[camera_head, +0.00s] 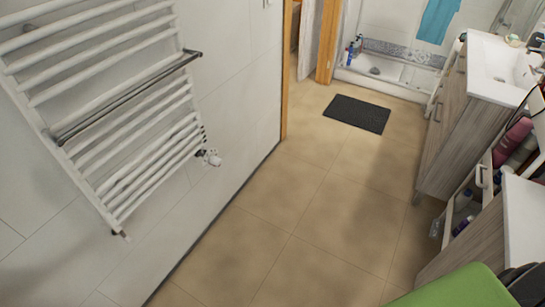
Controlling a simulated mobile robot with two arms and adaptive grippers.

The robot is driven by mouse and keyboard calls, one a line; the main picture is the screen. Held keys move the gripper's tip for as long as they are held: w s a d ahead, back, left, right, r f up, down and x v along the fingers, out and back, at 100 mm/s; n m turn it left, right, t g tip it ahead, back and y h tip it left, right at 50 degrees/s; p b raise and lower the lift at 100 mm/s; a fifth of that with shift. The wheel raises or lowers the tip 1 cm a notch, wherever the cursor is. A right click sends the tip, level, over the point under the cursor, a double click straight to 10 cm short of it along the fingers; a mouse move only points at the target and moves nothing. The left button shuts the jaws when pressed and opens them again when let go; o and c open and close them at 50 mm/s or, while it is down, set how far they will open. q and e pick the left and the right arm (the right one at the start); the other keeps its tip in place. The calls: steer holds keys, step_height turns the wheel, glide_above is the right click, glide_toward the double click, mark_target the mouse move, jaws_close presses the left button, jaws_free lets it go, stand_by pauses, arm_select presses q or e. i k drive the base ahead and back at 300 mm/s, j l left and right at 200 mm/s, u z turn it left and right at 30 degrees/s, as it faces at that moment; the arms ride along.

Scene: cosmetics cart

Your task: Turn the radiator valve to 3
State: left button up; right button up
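A white radiator valve (211,158) sits at the lower right corner of the white towel radiator (110,100), on the left wall. Its knob points out from the wall towards the right. The number it is set to is too small to read. Neither of my grippers shows in the head view, and nothing is seen touching the valve.
A dark towel bar (130,95) sticks out from the radiator above the valve. The tiled floor (290,225) is clear. A dark mat (357,114) lies farther back. A wood-fronted cabinet (455,125) and a green surface (455,290) are on the right.

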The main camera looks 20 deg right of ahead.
mark_target(216, 161)
steer(key=z, duration=0.15)
steer(key=i+l+u, duration=0.1)
steer(key=u, duration=0.5)
steer(key=i+l+u, duration=0.15)
steer(key=l+u, duration=0.15)
steer(key=l, duration=0.3)
steer(key=i+l+u, duration=0.1)
steer(key=l+u, duration=0.2)
steer(key=l, duration=0.3)
steer(key=l+u, duration=0.25)
steer(key=l, duration=0.4)
steer(key=i, duration=0.05)
